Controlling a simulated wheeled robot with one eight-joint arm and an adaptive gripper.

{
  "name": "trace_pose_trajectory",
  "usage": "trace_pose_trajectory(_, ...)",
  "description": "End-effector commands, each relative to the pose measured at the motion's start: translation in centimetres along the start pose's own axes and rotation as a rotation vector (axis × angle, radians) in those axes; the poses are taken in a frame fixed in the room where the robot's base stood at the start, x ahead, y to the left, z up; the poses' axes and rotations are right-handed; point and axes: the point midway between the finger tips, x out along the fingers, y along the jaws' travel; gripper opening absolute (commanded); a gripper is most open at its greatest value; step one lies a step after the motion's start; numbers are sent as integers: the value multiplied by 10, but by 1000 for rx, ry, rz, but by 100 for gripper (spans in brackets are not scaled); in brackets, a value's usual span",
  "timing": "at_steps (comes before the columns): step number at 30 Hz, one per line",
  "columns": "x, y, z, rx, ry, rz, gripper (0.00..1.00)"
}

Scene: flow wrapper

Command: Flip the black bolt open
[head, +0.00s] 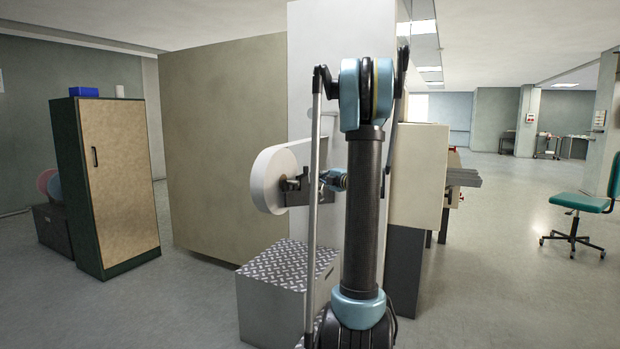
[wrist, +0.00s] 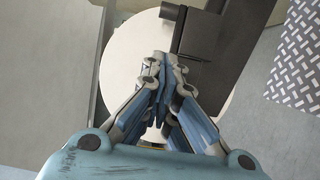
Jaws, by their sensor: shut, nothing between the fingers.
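The black bolt appears to be the dark piece (head: 291,185) at the centre of the white film roll (head: 266,182) in the head view. In the wrist view dark metal parts (wrist: 200,32) lie across the pale roll (wrist: 128,48), just beyond my fingertips; I cannot tell exactly which of them is the bolt. My gripper (wrist: 164,60) is shut and empty, its fingers together over the roll's face near the dark parts. I cannot tell whether they touch. In the head view my arm hides part of the gripper and the roll's holder.
A step box with a diamond-plate top (head: 280,262) stands below the roll; its plate also shows in the wrist view (wrist: 300,62). A large beige panel (head: 222,150) is behind the roll. A cabinet (head: 118,175) stands at left and a green chair (head: 583,204) at right, with open floor around it.

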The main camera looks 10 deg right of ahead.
Motion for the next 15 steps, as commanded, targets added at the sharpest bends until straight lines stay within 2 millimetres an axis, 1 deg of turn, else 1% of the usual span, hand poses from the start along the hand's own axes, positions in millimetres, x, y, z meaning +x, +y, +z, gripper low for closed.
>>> trace_pose_trajectory(1, -8, 0, 1, 0, -2, 0, 0)
trace_pose_trajectory(3, -15, 0, 1, 0, -2, 0, 0)
trace_pose_trajectory(6, -22, 0, 0, 0, 0, 0, 0)
trace_pose_trajectory(10, -26, 0, 0, 0, -1, 0, 0)
trace_pose_trajectory(15, -26, 0, 0, 0, 0, 0, 0)
